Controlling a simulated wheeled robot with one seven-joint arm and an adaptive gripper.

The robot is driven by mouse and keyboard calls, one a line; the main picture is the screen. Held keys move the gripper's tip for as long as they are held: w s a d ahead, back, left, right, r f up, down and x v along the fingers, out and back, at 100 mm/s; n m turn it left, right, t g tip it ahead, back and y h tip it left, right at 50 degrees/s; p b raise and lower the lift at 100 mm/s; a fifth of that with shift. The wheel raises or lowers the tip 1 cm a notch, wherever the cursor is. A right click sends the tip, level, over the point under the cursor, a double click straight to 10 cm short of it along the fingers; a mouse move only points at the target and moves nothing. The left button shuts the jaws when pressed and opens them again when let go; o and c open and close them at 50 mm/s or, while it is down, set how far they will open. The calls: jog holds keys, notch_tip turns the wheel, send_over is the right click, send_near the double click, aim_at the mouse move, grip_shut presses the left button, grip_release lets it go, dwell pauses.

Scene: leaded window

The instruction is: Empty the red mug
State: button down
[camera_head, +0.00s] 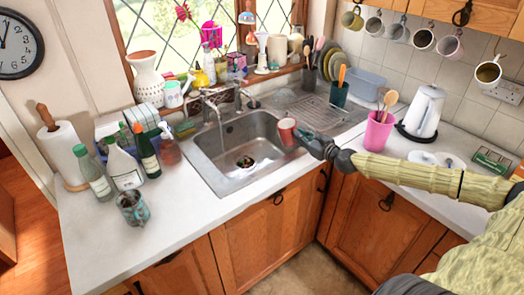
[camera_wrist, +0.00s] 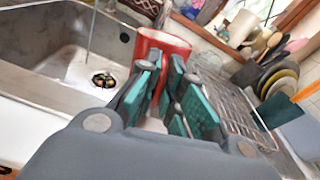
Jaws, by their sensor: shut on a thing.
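The red mug (camera_head: 287,131) is at the right end of the sink basin (camera_head: 236,172), about level with the rim in the head view. My gripper (camera_head: 306,140) reaches in from the right and is shut on it. In the wrist view the mug (camera_wrist: 161,45) is just beyond the teal-padded fingers of my gripper (camera_wrist: 168,95). The mug looks close to upright, perhaps slightly tilted. Its contents are not visible. A dark drain (camera_wrist: 104,79) with bits in it shows in the basin to the left of the mug.
The faucet (camera_head: 215,100) stands behind the basin, with a thin stream below it. A ribbed drainboard (camera_head: 312,112) lies right of the basin. A pink utensil pot (camera_head: 379,131) stands near my arm. Bottles (camera_head: 125,164) and a patterned mug (camera_head: 132,208) occupy the left counter.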

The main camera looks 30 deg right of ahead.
jog(key=shift+s+d+f+m+t+b, duration=0.25)
jog(key=shift+d+m+t+b, duration=0.3)
jog(key=shift+b, duration=1.25)
jog(key=shift+s+r+m+b, duration=0.1)
jog(key=shift+m+b, duration=0.15)
jog(key=shift+b, duration=0.35)
jog(key=shift+d+b, duration=0.1)
jog(key=shift+b, duration=0.3)
jog(key=shift+s+d+r+m, duration=0.1)
jog(key=shift+r+m, duration=0.1)
jog(key=shift+m, duration=0.1)
